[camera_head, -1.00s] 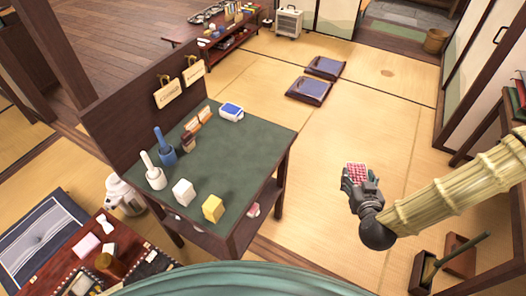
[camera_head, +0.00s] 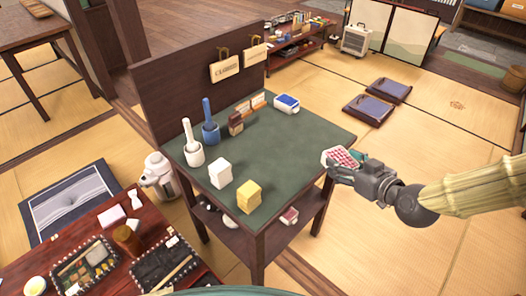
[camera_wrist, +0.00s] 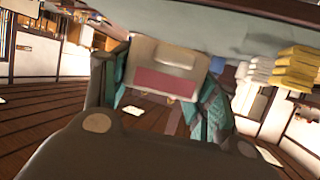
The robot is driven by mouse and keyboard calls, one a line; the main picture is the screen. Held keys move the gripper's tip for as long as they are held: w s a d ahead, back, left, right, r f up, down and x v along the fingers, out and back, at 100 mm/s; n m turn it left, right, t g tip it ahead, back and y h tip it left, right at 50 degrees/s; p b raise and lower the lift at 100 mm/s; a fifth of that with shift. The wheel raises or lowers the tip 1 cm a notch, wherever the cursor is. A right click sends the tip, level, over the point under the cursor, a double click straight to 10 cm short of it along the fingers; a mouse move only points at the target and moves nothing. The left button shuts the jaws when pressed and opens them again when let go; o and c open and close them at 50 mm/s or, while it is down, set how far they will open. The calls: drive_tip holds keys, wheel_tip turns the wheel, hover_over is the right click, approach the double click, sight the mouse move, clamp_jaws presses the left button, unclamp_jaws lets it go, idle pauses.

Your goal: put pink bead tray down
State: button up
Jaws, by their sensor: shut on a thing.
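The pink bead tray (camera_head: 342,157) is a small pale tray with a pink-red beaded face. My gripper (camera_head: 352,166) is shut on it and holds it in the air, by the right edge of the green-topped stand (camera_head: 300,168) in the head view. In the wrist view the tray (camera_wrist: 165,82) sits between my teal-padded fingers (camera_wrist: 160,95), with its pale side and a pink panel facing the camera. Whether it touches the stand is not shown clearly; it appears apart from it.
Purple cushions (camera_head: 368,109) lie on the tatami.

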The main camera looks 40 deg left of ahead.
drive_tip(key=s+a+f+n+g+y+b, duration=0.2)
drive_tip(key=s+a+f+n+g+b, duration=0.15)
drive_tip(key=a+g+b, duration=0.35)
drive_tip(key=t+b, duration=0.1)
drive_tip(key=t, duration=0.1)
hover_over(291, 154)
drive_tip(key=shift+s+f+n, duration=0.1)
drive_tip(key=shift+f+n, duration=0.25)
drive_tip(key=shift+f, duration=2)
drive_tip(key=shift+f, duration=0.15)
drive_tip(key=o, duration=1.1)
drive_tip(key=shift+r+v, duration=0.15)
drive_tip(key=shift+v, duration=2.85)
drive_tip(key=shift+r+v, duration=0.15)
drive_tip(key=shift+v, duration=2.9)
drive_tip(key=shift+s+a, duration=0.1)
drive_tip(key=shift+a, duration=0.1)
